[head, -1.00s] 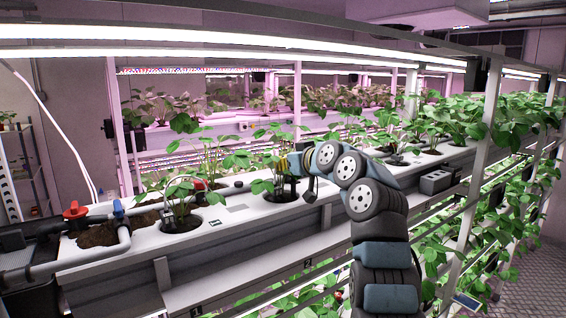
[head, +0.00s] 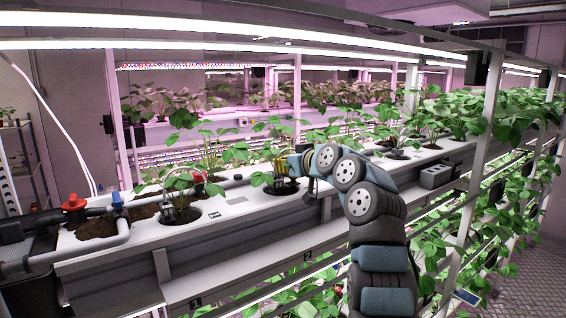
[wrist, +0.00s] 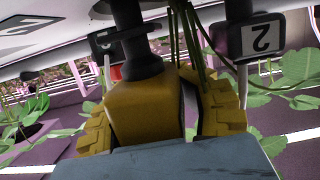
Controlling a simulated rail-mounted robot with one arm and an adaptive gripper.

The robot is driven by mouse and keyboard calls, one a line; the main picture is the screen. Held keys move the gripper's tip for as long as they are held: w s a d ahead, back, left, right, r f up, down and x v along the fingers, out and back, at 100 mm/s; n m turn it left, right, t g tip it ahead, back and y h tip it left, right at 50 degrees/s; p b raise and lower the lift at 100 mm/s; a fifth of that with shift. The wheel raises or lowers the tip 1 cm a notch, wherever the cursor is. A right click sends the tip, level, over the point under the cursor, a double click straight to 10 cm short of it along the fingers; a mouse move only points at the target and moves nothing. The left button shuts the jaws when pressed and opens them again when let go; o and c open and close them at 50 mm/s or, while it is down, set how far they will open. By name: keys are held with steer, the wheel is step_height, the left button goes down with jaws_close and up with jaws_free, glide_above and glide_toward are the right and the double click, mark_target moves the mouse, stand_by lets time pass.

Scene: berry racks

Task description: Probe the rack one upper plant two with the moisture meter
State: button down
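The rack's upper trough (head: 240,208) holds strawberry plants in round holes. Plant two (head: 262,180) is in the second hole from the left; its stems (wrist: 190,45) rise close beside my gripper in the wrist view. My gripper (head: 279,163) is low over that hole, partly behind leaves. In the wrist view its ridged yellow fingers (wrist: 160,118) are shut on the moisture meter, a yellow block (wrist: 148,102) with a dark neck (wrist: 133,40). The probe's tip is hidden, so I cannot tell whether it is in the soil.
A plant with a looped metal fitting (head: 180,207) stands left of my gripper. Pipes with a red valve (head: 73,203) and a blue valve (head: 117,198) are at the trough's left end. A grey block (head: 436,175) sits on the right.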

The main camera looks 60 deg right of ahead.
steer(key=c, duration=1.8)
jaws_free()
steer(key=shift+f, duration=0.5)
steer(key=o, duration=1.2)
steer(key=shift+r, duration=0.2)
step_height(320, 180, up, 6)
steer(key=shift+f+p, duration=0.1)
steer(key=shift+p, duration=0.4)
